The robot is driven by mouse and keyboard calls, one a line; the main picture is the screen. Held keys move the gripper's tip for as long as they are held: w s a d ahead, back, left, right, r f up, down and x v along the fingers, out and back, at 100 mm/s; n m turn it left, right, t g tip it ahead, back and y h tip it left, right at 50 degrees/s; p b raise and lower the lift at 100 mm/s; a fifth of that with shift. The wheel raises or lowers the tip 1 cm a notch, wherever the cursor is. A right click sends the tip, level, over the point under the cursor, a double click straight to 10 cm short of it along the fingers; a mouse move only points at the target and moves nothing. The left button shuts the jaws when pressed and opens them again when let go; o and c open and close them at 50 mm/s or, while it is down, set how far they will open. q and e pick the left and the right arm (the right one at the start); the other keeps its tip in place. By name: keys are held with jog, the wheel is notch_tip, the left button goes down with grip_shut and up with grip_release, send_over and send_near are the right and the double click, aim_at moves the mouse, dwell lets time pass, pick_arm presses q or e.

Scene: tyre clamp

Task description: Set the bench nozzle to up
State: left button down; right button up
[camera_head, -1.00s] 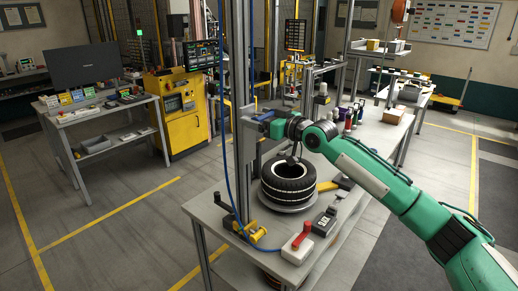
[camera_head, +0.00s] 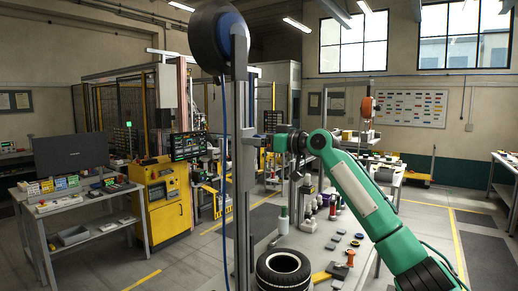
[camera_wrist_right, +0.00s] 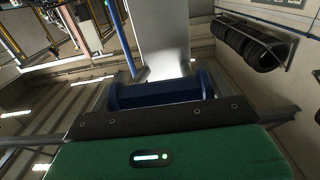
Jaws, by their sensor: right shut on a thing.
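A tall grey post (camera_head: 240,210) stands at the bench's left side, with a dark round drum (camera_head: 213,38) at its top and a thin blue hose hanging down. A pale grey bracket (camera_head: 247,150) sits partway up the post. My right gripper (camera_head: 265,141) is at this bracket, its arm coming in from the right. In the right wrist view, the blue fingers (camera_wrist_right: 160,92) are shut against a pale grey plate (camera_wrist_right: 163,40); the exact contact is hidden. I cannot clearly make out a nozzle. My left gripper is not in view.
Bottles (camera_head: 310,205) and small parts stand farther back on the bench.

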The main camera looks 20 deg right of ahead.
jog(key=shift+r, duration=0.35)
jog(key=o, duration=1.3)
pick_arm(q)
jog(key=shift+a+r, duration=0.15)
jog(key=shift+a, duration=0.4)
pick_arm(e)
jog(key=shift+f, duration=0.1)
jog(key=shift+s+d+f+b, duration=0.1)
jog(key=shift+s+d+b, duration=0.15)
jog(key=shift+b, duration=0.05)
pick_arm(q)
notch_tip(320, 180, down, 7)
jog(key=b, duration=0.6)
pick_arm(e)
jog(key=v, duration=1.3)
